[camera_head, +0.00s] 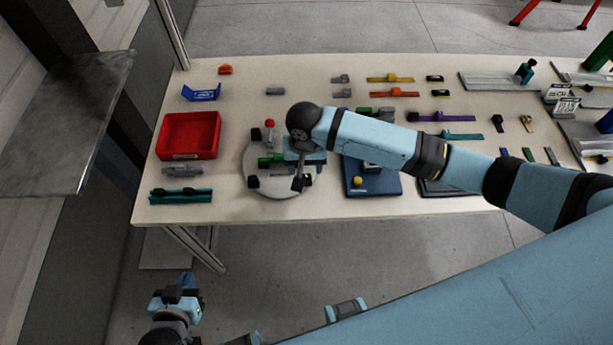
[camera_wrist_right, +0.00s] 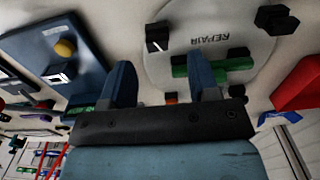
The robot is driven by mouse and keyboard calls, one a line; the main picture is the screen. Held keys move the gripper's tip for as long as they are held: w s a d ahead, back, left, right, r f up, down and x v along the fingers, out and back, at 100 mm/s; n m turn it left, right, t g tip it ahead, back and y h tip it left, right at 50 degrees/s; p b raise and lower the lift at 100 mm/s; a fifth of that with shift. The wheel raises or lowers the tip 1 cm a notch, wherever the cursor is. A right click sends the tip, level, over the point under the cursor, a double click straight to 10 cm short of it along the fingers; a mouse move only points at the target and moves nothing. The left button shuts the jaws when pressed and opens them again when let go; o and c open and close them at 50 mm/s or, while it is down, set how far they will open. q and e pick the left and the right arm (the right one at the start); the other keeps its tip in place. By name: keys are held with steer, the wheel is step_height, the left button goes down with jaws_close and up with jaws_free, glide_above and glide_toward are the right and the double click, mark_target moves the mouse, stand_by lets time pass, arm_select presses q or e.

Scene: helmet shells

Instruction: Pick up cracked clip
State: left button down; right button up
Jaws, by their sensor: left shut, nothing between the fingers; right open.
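A round grey plate marked REPAIR (camera_head: 262,187) lies on the table. It also shows in the right wrist view (camera_wrist_right: 190,40). A green piece (camera_head: 266,161) with dark blocks sits on it, and the same green piece is in the right wrist view (camera_wrist_right: 235,64). No crack can be made out, so I cannot tell which part is the cracked clip. My right gripper (camera_head: 299,182) is over the plate's right part. In the right wrist view its fingers (camera_wrist_right: 162,82) are apart, with nothing visible held. My left gripper (camera_head: 188,286) is low, off the table's front left, shut and empty.
A red bin (camera_head: 188,136) stands left of the plate, with teal rails (camera_head: 181,195) in front. A blue tray (camera_head: 375,184) with a yellow knob lies right of the plate. Several small parts cover the table's middle and right. A grey shelf (camera_head: 60,125) juts in at left.

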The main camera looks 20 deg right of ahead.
mark_target(307, 176)
step_height(307, 176, down, 4)
steer(key=shift+d+f, duration=0.15)
steer(key=shift+f, duration=0.1)
steer(key=shift+s, duration=0.1)
steer(key=shift+c, duration=0.2)
steer(key=c, duration=1)
